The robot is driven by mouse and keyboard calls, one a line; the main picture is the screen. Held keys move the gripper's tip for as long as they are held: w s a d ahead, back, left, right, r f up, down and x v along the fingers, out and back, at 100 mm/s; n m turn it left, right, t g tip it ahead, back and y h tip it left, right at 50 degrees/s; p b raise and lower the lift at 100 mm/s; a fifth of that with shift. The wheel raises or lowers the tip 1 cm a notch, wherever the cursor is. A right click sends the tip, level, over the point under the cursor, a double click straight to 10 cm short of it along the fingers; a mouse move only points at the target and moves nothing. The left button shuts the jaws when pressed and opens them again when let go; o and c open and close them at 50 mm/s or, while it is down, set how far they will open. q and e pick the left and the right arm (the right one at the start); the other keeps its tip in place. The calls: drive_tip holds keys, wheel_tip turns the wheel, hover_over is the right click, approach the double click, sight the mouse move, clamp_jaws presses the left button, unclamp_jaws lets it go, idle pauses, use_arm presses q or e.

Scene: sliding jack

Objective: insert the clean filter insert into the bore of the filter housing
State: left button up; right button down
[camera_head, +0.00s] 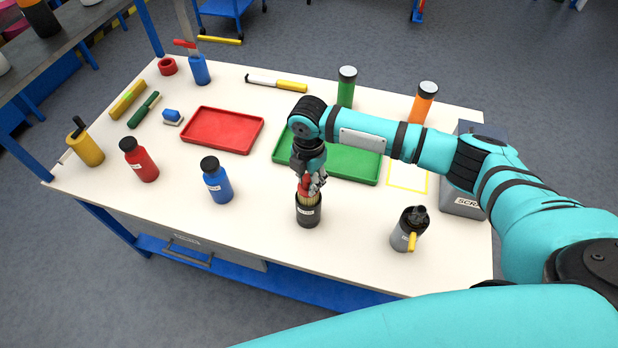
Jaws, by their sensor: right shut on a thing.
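My right gripper (312,182) points down over a dark, labelled cup-shaped body (308,216), which looks like the filter housing, on the front middle of the white table. It is shut on a red-topped part with a tan, ribbed body (307,199), which looks like the filter insert. This part's lower end is at the housing's mouth and seems to be inside it; the fingers hide some of it. I cannot tell how deep it sits, or whether it is clean. My left gripper is not in view.
A grey canister with a yellow lever (405,232) stands to the right. A blue bottle (217,182) and red bottle (140,160) stand to the left. A red tray (222,130) and green tray (365,177) lie behind. A grey scrap bin (462,200) is at the right edge.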

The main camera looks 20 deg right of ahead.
drive_tip(key=shift+f+b, duration=1.05)
drive_tip(key=shift+f, duration=0.95)
drive_tip(key=c, duration=0.9)
unclamp_jaws()
drive_tip(key=shift+c, duration=0.2)
drive_tip(key=shift+r, duration=0.2)
wheel_tip(320, 180, up, 12)
drive_tip(key=shift+f, duration=0.2)
